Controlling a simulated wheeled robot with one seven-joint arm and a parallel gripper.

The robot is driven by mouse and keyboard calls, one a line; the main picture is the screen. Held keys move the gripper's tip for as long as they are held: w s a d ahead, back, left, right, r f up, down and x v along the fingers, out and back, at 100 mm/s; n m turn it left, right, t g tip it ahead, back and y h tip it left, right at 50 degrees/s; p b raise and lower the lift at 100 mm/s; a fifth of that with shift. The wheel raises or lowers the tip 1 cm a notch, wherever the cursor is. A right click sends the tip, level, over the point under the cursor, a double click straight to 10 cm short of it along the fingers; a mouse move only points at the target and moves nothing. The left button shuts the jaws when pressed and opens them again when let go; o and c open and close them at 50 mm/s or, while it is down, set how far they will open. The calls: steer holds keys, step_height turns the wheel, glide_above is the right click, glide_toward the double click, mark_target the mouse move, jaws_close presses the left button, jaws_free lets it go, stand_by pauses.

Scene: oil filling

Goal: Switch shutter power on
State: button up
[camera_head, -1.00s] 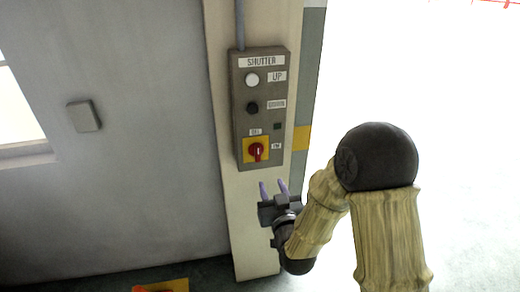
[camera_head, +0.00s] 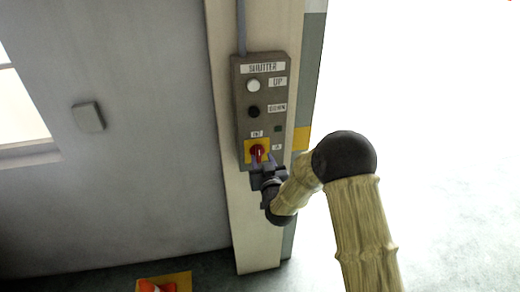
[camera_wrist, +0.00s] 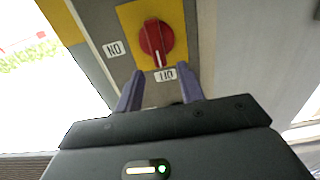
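The shutter control box (camera_head: 277,75) is a grey panel on a cream post, with a white UP button (camera_head: 253,86) and a black DOWN button (camera_head: 253,111). At its bottom is a red rotary switch (camera_head: 257,152) on a yellow plate; it also shows in the wrist view (camera_wrist: 156,42). The white mark on the knob points toward the label nearest my gripper in the wrist view, and a second label lies to the left. My gripper (camera_wrist: 160,88) is open, its two purple fingers apart with nothing between them, just short of the knob. In the head view my gripper (camera_head: 264,160) partly overlaps the plate's lower edge.
The cream post (camera_head: 254,225) carries the box, with a conduit (camera_head: 241,25) above it. A grey wall with a small plate (camera_head: 87,117) is to the left. The right side is bright and open.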

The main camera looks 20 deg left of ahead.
mark_target(259, 152)
steer(key=shift+p+x, duration=0.6)
steer(key=shift+x, duration=1.65)
jaws_close()
